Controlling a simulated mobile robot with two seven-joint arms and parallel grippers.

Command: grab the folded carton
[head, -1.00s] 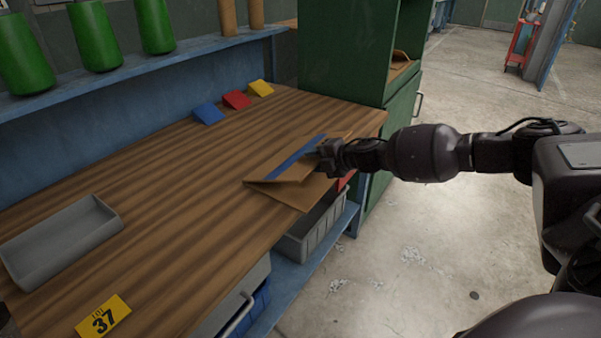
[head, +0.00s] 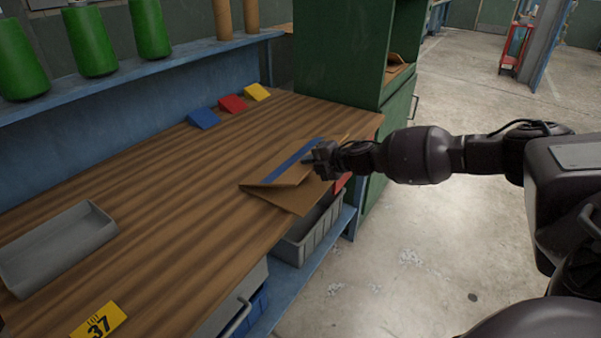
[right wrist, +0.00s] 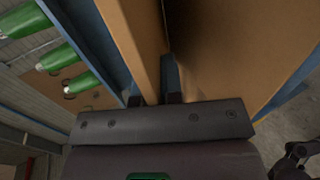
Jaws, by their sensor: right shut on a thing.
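The folded carton (head: 275,185) is brown cardboard with a blue stripe along its upper face. It lies at the right edge of the wooden workbench in the head view, with one flap reaching over the edge. My right gripper (head: 313,159) is shut on the carton's right side, its arm coming in from the right. In the right wrist view the carton's brown panels (right wrist: 135,45) rise close in front of the gripper (right wrist: 161,98), and its fingers are mostly hidden between them. My left gripper does not show.
A grey tray (head: 92,243) and a yellow tag marked 37 (head: 98,323) are on the workbench (head: 150,200). Blue (head: 203,117), red (head: 233,103) and yellow (head: 257,92) blocks stand at its back. A grey bin (head: 312,232) sits below. A green cabinet (head: 340,50) stands behind.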

